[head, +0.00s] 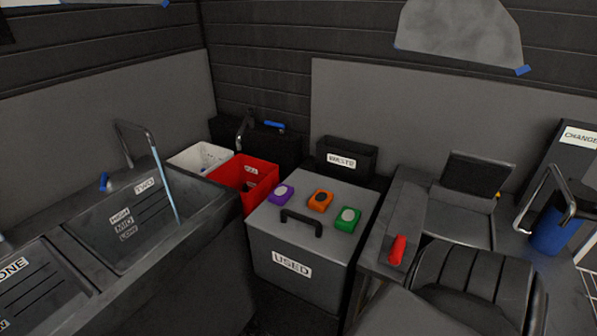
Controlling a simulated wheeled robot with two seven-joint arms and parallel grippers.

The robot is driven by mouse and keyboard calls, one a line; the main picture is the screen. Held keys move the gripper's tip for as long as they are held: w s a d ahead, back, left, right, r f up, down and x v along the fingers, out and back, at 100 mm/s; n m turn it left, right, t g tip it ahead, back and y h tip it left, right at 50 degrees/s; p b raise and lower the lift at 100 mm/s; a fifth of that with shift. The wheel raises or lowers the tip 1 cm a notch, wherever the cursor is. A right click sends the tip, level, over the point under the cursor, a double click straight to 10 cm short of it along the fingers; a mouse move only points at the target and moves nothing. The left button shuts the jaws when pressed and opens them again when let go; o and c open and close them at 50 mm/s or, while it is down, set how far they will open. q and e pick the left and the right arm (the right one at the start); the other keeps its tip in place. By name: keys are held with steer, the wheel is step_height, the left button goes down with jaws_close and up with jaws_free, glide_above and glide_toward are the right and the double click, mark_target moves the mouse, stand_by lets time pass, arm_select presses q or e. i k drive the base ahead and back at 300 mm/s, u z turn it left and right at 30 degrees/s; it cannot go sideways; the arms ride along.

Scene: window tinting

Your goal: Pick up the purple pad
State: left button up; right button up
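A small purple pad (281,195) with a pale round spot on top lies on the lid of the grey box (290,236) labelled USED, near its left back corner. An orange pad (320,201) and a green pad (347,219) lie on the same lid to its right. The lid's black handle (301,222) is in front of the pads. Nothing touches the purple pad. Neither of my grippers shows in the head view.
A red bin (243,182) and a white bin (200,160) stand left of the box. A dark WASTE bin (346,158) is behind it. Dark sinks (118,232) with a tap are at left. A black chair (470,285) and a bench with a red item (397,249) are at right.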

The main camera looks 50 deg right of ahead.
mark_target(282, 193)
steer(key=z, duration=2.15)
steer(key=i, duration=0.2)
steer(key=u, duration=0.15)
